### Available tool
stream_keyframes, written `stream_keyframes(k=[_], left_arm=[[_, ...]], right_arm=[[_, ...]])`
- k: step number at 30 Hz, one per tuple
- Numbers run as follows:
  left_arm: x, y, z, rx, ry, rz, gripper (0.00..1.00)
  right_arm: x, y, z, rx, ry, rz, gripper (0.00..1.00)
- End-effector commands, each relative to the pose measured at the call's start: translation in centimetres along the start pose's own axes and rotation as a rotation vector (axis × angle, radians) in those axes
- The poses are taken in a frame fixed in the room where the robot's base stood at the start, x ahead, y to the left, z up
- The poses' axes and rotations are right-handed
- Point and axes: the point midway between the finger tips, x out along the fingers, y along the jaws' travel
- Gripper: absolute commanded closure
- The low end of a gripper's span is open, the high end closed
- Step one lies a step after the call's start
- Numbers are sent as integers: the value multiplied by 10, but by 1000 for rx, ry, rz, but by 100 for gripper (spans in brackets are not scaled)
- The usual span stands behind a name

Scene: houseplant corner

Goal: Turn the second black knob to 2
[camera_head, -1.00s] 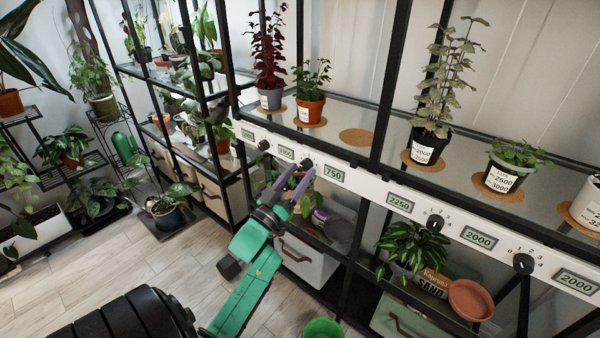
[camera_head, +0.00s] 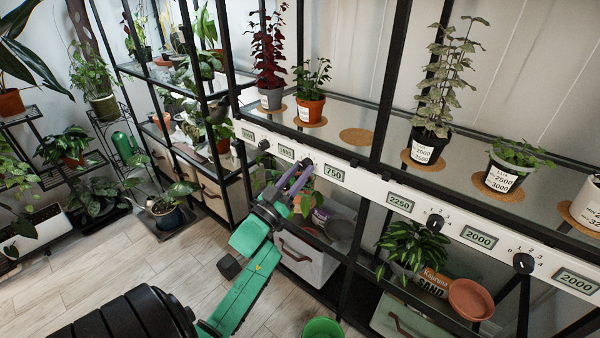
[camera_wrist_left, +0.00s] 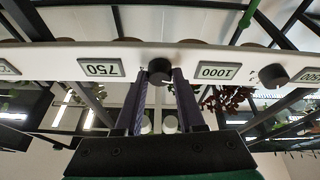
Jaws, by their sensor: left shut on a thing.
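The second black knob from the left (camera_head: 307,162) sits on the white front rail (camera_head: 365,187) of the shelf, between the 1000 display (camera_head: 286,152) and the 750 display (camera_head: 334,174). My left gripper (camera_head: 304,171) reaches up from below and is shut on this knob, with its purple fingers on either side. The left wrist view is upside down and shows the knob (camera_wrist_left: 160,70) between the two fingertips. The fingers hide the lower part of the knob in the head view, and I cannot read its pointer or scale. My right gripper is not in view.
Other black knobs sit on the same rail: one at the left (camera_head: 264,145) and two at the right (camera_head: 435,222), (camera_head: 523,263). Potted plants stand on the glass shelf (camera_head: 385,150) above. A leafy plant (camera_head: 411,243) and a white drawer box (camera_head: 305,262) are below.

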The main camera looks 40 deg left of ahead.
Motion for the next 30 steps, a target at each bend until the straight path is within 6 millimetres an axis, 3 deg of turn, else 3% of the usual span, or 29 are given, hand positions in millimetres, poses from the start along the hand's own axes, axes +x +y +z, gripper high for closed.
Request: stream_keyframes(k=[30], left_arm=[[1, -7, -4, 837, -48, 340, 100]], right_arm=[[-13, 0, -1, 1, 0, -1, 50]])
